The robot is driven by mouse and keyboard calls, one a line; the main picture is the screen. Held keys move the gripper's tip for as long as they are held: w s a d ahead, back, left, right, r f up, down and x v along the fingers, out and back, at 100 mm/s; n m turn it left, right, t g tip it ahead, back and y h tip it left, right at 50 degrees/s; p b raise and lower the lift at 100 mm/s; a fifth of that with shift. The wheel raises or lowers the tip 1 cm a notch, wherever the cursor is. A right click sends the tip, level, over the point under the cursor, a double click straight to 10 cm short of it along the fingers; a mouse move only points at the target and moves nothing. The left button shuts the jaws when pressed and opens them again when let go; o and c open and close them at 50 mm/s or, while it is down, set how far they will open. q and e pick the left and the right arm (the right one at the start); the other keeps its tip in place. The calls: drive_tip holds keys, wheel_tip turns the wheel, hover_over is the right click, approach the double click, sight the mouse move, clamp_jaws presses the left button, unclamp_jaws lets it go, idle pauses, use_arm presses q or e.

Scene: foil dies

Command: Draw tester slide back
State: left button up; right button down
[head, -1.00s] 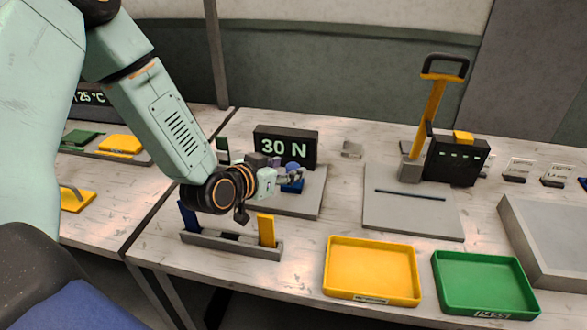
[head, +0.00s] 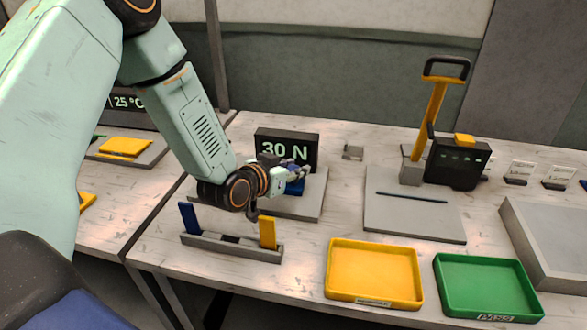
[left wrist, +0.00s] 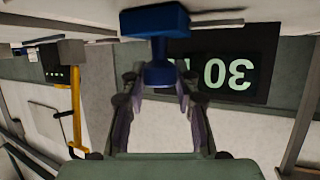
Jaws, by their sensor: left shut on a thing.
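The tester has a grey base plate (head: 312,208) and a black display (head: 300,146) reading 30 N. Its blue slide (head: 294,188) sits on the plate in front of the display, partly hidden by my gripper. My left gripper (head: 300,174) reaches in from the left and is shut on the slide. In the left wrist view, the picture is upside down, and the blue slide's knob (left wrist: 158,73) lies between the fingertips of the left gripper (left wrist: 160,88). My right gripper is in no view.
A grey rack (head: 232,247) with blue and yellow upright pieces stands in front. A yellow tray (head: 374,272) and a green tray (head: 487,287) lie at the front right. A press with a yellow lever (head: 428,115) stands at the back right.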

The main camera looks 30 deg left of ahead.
use_arm(q)
clamp_jaws()
idle(0.4)
